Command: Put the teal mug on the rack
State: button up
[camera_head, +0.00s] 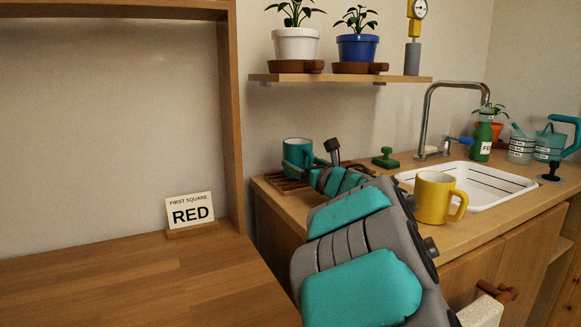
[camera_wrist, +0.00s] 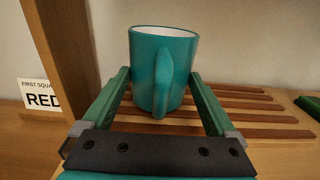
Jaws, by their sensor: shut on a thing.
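The teal mug (camera_head: 298,153) is upright at the slatted wooden rack (camera_head: 290,183) on the counter's left end. In the wrist view, the mug (camera_wrist: 160,60) is between the two green fingers of my gripper (camera_wrist: 158,76), its handle towards me. My gripper is shut on the mug. Slats of the rack (camera_wrist: 265,117) spread under and to the right of the mug. The mug's base looks on or just above the slats; I cannot tell which. My arm hides part of the rack in the head view.
A yellow mug (camera_head: 433,198) stands before the white sink (camera_head: 485,187). A green-handled thing (camera_head: 386,158) lies behind my arm. A shelf (camera_head: 340,78) with potted plants is above. A wooden post (camera_head: 233,120) and a "RED" card (camera_head: 190,211) are at left.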

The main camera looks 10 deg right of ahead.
jog(key=shift+f, duration=0.25)
jog(key=shift+f+b, duration=0.2)
jog(key=shift+b, duration=0.1)
jog(key=o, duration=1.3)
jog(key=shift+r+p, duration=0.2)
jog(key=shift+p, duration=0.1)
jog(key=shift+s+d, duration=0.1)
jog(key=shift+s, duration=0.05)
jog(key=v, duration=1.1)
jog(key=shift+s+d+b, duration=0.1)
jog(key=shift+s+b, duration=0.2)
